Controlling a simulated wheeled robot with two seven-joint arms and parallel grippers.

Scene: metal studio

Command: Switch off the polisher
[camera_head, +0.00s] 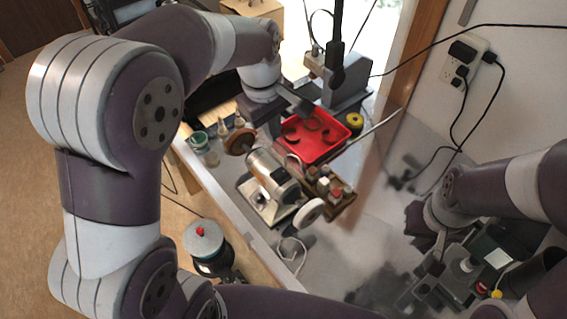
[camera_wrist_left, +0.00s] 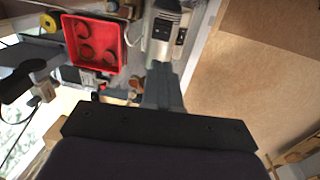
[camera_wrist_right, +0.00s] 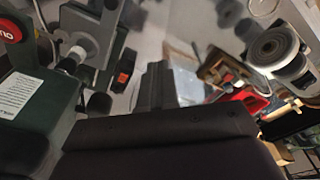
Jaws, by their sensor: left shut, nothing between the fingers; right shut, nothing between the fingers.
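The polisher (camera_head: 272,178) is a silver motor on a pale base at the table's left edge. It has a brown wheel (camera_head: 239,141) at one end and a white wheel (camera_head: 308,212) at the other. Its body (camera_wrist_left: 164,26) shows at the top of the left wrist view, and its wheel (camera_wrist_right: 275,50) at upper right in the right wrist view. A small dark spot (camera_head: 262,199) on its base may be the switch; I cannot tell. My left gripper (camera_wrist_left: 163,85) is shut and empty, behind the polisher. My right gripper (camera_wrist_right: 152,85) is shut and empty, right of it.
A red tray (camera_head: 322,150) with dark rings lies behind the polisher. Small bottles stand on a wooden block (camera_head: 343,203) beside it. A green machine (camera_wrist_right: 35,105) with a red button is near my right gripper. A wall outlet (camera_head: 462,62) holds several plugs. Grey tabletop lies between.

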